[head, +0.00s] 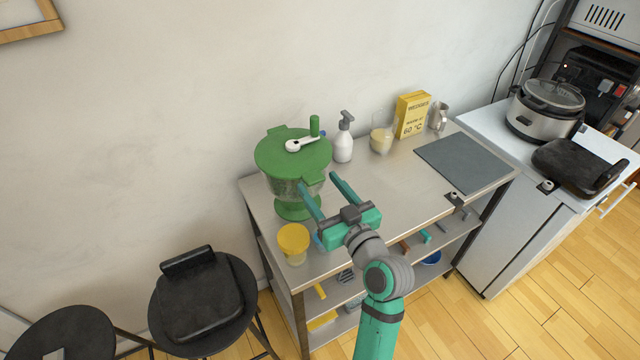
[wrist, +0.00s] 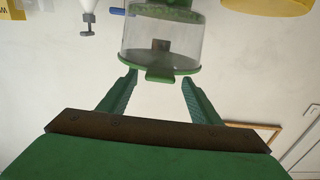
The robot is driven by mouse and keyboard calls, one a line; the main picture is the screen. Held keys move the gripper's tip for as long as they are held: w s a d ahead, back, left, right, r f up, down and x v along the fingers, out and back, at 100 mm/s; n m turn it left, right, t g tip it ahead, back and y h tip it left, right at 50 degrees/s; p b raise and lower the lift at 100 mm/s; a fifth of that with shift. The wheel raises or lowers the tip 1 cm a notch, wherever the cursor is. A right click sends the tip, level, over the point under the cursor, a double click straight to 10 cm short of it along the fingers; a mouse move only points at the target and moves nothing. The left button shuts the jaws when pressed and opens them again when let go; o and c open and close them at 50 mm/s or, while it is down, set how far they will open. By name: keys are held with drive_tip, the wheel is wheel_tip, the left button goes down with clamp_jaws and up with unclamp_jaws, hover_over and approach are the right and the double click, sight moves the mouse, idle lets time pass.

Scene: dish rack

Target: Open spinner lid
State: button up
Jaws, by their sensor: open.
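The salad spinner stands on the metal table with its green lid (head: 292,153) on top of the clear bowl (head: 287,189) and a green foot (head: 297,210) below. The wrist view appears upside down; there the bowl (wrist: 150,42) and lid tab (wrist: 160,75) lie ahead, between the two fingertips (wrist: 158,76). I cannot tell whether a finger touches the spinner.
A yellow-lidded jar (head: 293,240) stands near the table's front left. A white spray bottle (head: 343,138), a glass (head: 381,135), a yellow box (head: 411,115) and a metal jug (head: 439,115) line the back. The grey mat (head: 463,162) is empty. Black stools (head: 200,300) stand left.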

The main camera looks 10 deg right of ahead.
drive_tip(key=shift+w+a, duration=0.2)
drive_tip(key=shift+w, duration=0.45)
